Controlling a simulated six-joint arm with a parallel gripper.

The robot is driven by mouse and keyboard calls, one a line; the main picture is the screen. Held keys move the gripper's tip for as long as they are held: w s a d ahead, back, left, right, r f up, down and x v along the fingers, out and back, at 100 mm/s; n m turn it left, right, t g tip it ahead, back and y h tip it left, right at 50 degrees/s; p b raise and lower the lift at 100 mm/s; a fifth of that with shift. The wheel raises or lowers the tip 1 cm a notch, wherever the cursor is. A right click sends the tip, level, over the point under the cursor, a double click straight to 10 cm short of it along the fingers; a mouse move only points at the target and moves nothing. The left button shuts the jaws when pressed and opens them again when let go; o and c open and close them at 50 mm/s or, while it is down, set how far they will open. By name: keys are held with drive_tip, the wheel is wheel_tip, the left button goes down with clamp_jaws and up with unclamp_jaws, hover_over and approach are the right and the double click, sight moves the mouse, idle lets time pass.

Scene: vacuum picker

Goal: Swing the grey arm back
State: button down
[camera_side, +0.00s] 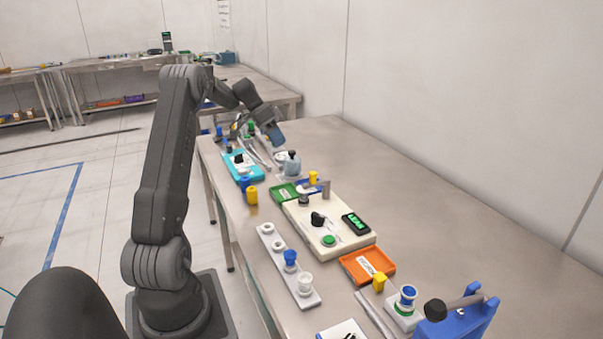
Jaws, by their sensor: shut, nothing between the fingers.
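My gripper (276,138) is at the far end of the steel bench, shut and empty, pointing down. Its fingertips are small and dark at this distance. Below it, a slim grey bar (259,154) lies slanted among small parts; I cannot tell if the gripper touches it. A grey-blue round unit with a black knob (290,163) stands just in front of the gripper. At the near right, a grey rod with a black end (458,304) crosses a blue stand (462,322). I cannot tell which of these is the task's grey arm.
A cream panel (350,243) with a green button and display sits mid-bench. Green (284,193), teal (256,172) and orange (366,256) trays lie around it. A white strip (268,240) holds spools. The bench's right side (420,193) is clear up to the wall.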

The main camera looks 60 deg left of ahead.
drive_tip(key=shift+w+d+f, duration=0.65)
drive_tip(key=shift+d+f, duration=0.65)
drive_tip(key=shift+d, duration=0.15)
drive_tip(key=shift+w+d+f, duration=0.6)
drive_tip(key=shift+d+f, duration=0.75)
drive_tip(key=shift+d, duration=0.15)
drive_tip(key=shift+w+d+f, duration=0.65)
drive_tip(key=shift+d+f, duration=0.65)
drive_tip(key=shift+d, duration=0.15)
